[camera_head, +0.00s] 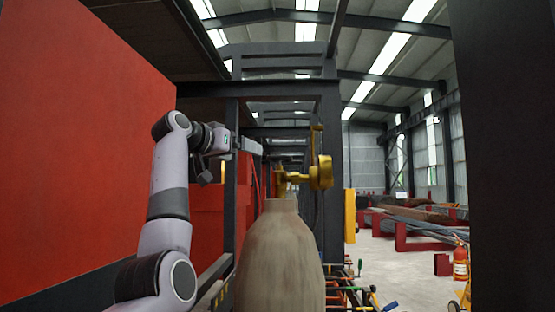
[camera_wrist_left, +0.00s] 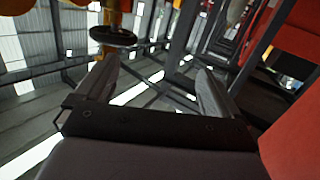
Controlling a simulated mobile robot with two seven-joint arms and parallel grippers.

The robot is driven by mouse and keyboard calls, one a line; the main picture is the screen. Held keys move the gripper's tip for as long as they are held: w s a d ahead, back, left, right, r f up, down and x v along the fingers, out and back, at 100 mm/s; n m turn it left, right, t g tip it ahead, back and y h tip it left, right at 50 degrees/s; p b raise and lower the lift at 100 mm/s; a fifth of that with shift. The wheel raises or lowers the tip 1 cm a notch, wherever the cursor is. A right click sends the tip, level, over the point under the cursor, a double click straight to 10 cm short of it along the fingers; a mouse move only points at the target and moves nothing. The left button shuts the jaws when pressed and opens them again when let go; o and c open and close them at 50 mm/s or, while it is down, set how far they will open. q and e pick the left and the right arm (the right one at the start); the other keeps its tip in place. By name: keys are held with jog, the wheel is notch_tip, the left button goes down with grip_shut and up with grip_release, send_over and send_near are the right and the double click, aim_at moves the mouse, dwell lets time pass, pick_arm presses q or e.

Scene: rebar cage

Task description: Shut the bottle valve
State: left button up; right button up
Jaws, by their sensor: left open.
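The bottle (camera_head: 280,262) is a tall beige-grey cylinder standing upright in the middle of the head view. Its brass-yellow valve (camera_head: 319,174) sits on top, with a round part on the right and a thin upright piece above it. My left gripper (camera_head: 221,150) is up and to the left of the valve, apart from it. In the left wrist view the gripper (camera_wrist_left: 157,63) is open, with nothing between its fingers. A dark disc (camera_wrist_left: 112,36) with yellow parts above it shows at the top of that view, beyond the fingers. My right gripper is not in view.
A large red panel (camera_head: 85,150) fills the left side. A dark steel post (camera_head: 332,170) stands behind the valve. Coloured-handled tools (camera_head: 365,297) lie low right of the bottle. A fire extinguisher (camera_head: 460,262) stands farther right. The floor between is mostly clear.

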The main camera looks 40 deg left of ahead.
aim_at(276, 157)
pick_arm(q)
jog(key=w+d+n+y, duration=0.1)
jog(key=d+y, duration=0.1)
jog(key=d, duration=0.1)
jog(key=w+d+f+n+g+y, duration=0.1)
jog(key=d+y, duration=0.1)
jog(key=w+d+n+y, duration=0.1)
jog(key=w+d+y, duration=0.1)
jog(key=d+y, duration=0.1)
jog(key=shift+d+f+n+p, duration=0.25)
jog(key=shift+d+n+p, duration=0.05)
jog(key=shift+d+p, duration=0.05)
jog(key=p+x, duration=0.2)
jog(key=x, duration=0.3)
jog(key=shift+s+p, duration=0.1)
jog(key=shift+p, duration=0.25)
jog(key=shift+p+x, duration=0.45)
jog(key=shift+x, duration=0.6)
jog(key=shift+f, duration=0.1)
jog(key=c, duration=1)
jog(key=shift+c, duration=0.2)
jog(key=shift+h, duration=0.6)
